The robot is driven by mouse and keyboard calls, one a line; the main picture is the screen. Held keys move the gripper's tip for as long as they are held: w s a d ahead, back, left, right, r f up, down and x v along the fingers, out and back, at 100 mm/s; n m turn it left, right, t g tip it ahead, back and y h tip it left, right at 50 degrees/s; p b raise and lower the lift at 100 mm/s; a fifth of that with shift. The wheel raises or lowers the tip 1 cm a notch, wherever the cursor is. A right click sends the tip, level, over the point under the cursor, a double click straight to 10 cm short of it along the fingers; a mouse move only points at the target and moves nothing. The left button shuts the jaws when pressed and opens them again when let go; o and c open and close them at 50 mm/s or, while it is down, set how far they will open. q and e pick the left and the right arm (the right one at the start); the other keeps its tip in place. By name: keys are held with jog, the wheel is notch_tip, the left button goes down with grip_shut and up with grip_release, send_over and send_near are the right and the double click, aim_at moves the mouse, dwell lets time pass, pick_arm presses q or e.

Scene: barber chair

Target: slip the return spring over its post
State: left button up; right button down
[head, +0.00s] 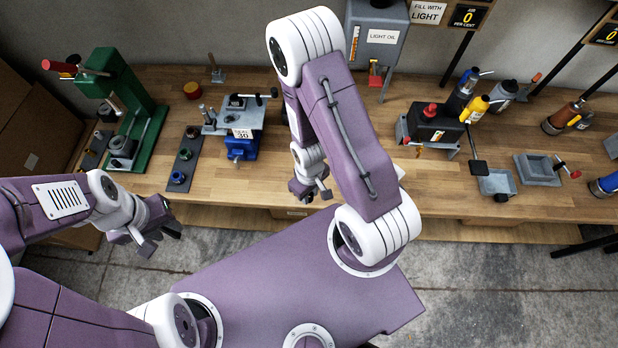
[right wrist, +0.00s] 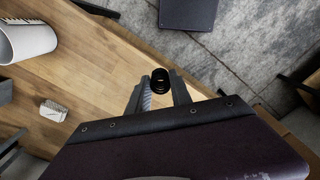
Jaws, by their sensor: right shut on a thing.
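My right gripper (head: 310,192) hangs over the bench's front edge in the head view. In the right wrist view, my right gripper (right wrist: 160,92) is shut on a small dark ringed cylinder, which looks like the return spring (right wrist: 160,80), held at the fingertips. The head view is too coarse to show the spring. A small stand with an upright pin (head: 215,72) is at the back of the bench; I cannot tell whether it is the spring's post. A blue-based fixture (head: 241,147) marked 30 stands left of my right gripper. My left gripper (head: 158,239) is open and empty, off the bench's front.
A green press (head: 137,105) and a dark strip with coloured rings (head: 184,165) stand left on the wooden bench (head: 345,125). A light-oil dispenser (head: 377,40) stands behind. Bottles, a dark box (head: 433,122) and grey trays (head: 497,183) are at right. The bench's middle has free room.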

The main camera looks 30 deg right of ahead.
jog(key=shift+s+a+r, duration=0.25)
jog(key=shift+s+r, duration=0.1)
jog(key=shift+s, duration=0.15)
notch_tip(320, 180, up, 8)
jog(key=p, duration=0.8)
jog(key=shift+r, duration=0.1)
jog(key=shift+f, duration=0.2)
